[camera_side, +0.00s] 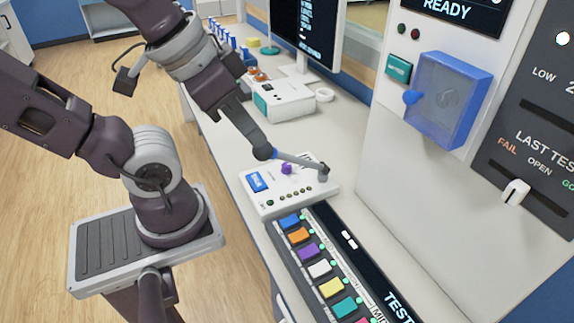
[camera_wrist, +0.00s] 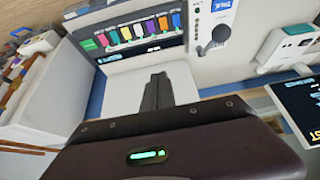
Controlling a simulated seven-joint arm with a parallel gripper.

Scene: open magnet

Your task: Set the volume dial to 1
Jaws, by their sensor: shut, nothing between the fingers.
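The white intercom unit (camera_side: 268,207) lies on the counter in the side view, with a blue screen (camera_side: 258,182) and a row of small buttons. A purple knob (camera_side: 287,169), which looks like the volume dial, stands on it; its setting is too small to read. The unit also shows at the top of the wrist view (camera_wrist: 206,22), where I cannot make out the knob. My gripper (camera_side: 261,143) is shut and empty, pointing down left of the knob in the side view. In the wrist view its fingers (camera_wrist: 158,77) are together, apart from the unit.
A microphone with a dark round head (camera_side: 263,152) and a grey stem (camera_side: 303,164) reaches across the unit, close to my fingertips in the side view. A panel of coloured buttons (camera_side: 319,268) lies in front. A white box (camera_side: 283,100) stands behind, with clear counter between.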

